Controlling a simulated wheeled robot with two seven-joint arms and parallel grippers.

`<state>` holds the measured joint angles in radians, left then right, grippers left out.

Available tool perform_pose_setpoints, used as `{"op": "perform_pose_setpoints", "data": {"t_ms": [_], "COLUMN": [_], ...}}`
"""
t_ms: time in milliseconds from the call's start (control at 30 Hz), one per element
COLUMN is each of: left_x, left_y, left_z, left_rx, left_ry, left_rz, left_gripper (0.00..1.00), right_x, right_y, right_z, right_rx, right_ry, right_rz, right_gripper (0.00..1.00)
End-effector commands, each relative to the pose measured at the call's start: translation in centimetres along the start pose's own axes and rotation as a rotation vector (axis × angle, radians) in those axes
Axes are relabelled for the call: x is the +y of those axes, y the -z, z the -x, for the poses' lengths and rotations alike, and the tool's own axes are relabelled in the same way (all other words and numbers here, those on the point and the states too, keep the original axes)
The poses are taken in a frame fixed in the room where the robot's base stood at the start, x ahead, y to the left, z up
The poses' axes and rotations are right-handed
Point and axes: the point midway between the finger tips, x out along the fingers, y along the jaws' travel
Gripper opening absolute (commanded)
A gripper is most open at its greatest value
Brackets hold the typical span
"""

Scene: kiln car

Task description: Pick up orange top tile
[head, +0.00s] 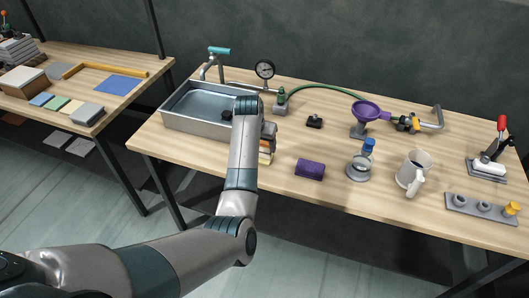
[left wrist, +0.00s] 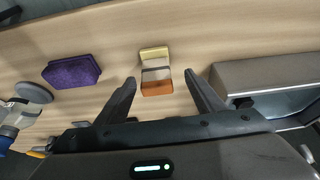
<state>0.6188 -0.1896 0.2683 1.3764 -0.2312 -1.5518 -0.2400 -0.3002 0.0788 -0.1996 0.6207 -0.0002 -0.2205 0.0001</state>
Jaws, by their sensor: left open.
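A small stack of tiles stands on the wooden table beside the sink. In the left wrist view the orange tile (left wrist: 157,89) is the part of the stack closest to my gripper, with a grey tile (left wrist: 155,74) and a cream-yellow tile (left wrist: 154,54) past it. My left gripper (left wrist: 160,78) is open and empty, its two fingers apart on either side of the stack's near end. I cannot tell how far above the tiles the fingertips are. In the head view my left arm hides much of the gripper and stack. My right gripper is not in view.
A metal sink (head: 200,127) is close beside the stack. A purple sponge (head: 310,169) lies to the right, with a grey round stand (head: 359,170) and a white mug (head: 412,171) beyond. A side table (head: 50,108) with flat tiles stands at left.

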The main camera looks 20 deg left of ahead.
Motion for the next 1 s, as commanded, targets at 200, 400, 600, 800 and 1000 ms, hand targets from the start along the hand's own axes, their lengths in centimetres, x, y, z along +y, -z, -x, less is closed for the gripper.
{"op": "perform_pose_setpoints", "data": {"t_ms": [200, 400, 600, 800, 1000], "left_x": [0.0, 0.0, 0.2, 0.7, 0.7], "left_y": [0.0, 0.0, 0.1, 0.5, 0.4], "left_z": [-0.3, -0.3, -1.1, -2.8, -4.8], "left_rx": [0.000, -0.001, -0.003, -0.002, -0.002], "left_ry": [0.000, 0.000, -0.001, 0.000, 0.000], "left_rz": [0.000, 0.000, 0.000, -0.001, 0.000], "left_gripper": [0.62, 0.62, 0.62, 0.62, 0.62], "right_x": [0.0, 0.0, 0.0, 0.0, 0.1], "right_y": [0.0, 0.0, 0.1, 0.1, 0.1], "right_z": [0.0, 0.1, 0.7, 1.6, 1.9], "right_rx": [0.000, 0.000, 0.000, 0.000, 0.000], "right_ry": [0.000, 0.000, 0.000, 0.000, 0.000], "right_rz": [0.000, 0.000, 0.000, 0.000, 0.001], "right_gripper": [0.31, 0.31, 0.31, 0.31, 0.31]}}
